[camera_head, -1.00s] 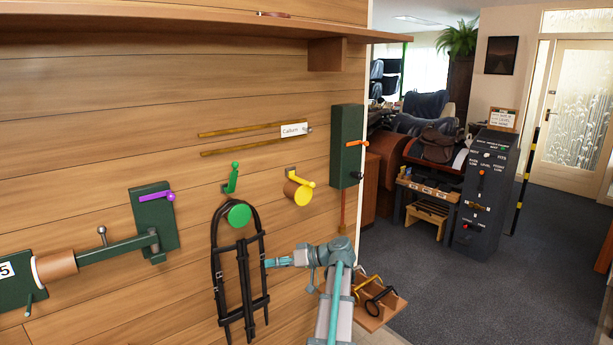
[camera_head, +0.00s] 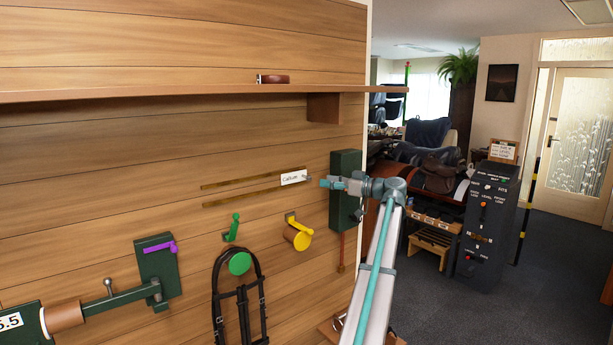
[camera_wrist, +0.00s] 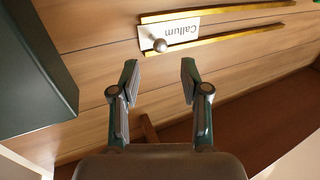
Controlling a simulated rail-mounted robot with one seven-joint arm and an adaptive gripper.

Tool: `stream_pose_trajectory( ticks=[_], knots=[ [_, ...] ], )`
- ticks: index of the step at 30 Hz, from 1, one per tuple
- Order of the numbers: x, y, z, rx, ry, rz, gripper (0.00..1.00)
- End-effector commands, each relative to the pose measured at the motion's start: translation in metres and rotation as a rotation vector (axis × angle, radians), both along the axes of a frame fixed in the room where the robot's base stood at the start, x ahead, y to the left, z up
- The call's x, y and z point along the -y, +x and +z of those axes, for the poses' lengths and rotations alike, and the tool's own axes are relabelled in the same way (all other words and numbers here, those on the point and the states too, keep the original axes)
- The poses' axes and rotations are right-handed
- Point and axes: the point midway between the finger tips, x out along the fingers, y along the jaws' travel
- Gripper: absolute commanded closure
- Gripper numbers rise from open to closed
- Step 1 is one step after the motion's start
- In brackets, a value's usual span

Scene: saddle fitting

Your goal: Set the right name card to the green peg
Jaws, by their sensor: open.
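The white name card (camera_head: 293,178), reading "Callum", sits at the right end of two brass rails on the wooden wall. A round knob (camera_wrist: 161,46) stands out at its end. The green peg (camera_head: 240,263) is lower left of the card, with a green lever (camera_head: 232,229) above it. My gripper (camera_head: 324,183) is open and empty, just right of the card. In the wrist view my gripper (camera_wrist: 159,76) has its two fingers apart, with the knob ahead between them and not enclosed. No second card shows.
A dark green box (camera_head: 345,200) is on the wall behind my gripper. A yellow peg (camera_head: 298,237) is below the card. A black bridle (camera_head: 240,300) hangs on the green peg. A wooden shelf (camera_head: 200,93) runs above the rails.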

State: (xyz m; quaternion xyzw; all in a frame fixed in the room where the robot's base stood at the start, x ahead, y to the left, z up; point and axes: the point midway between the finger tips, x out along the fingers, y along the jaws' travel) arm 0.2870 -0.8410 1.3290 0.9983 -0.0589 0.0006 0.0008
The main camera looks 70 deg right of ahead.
Motion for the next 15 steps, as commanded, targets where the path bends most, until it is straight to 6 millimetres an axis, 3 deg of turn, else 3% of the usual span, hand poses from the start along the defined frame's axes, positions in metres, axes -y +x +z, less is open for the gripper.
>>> stream_pose_trajectory(
  ticks=[7, 15],
  knots=[
    [0.005, 0.045, 0.003, -0.001, 0.002, 0.004, 0.54],
    [0.009, 0.075, 0.001, -0.002, 0.001, 0.001, 0.54]
  ],
)
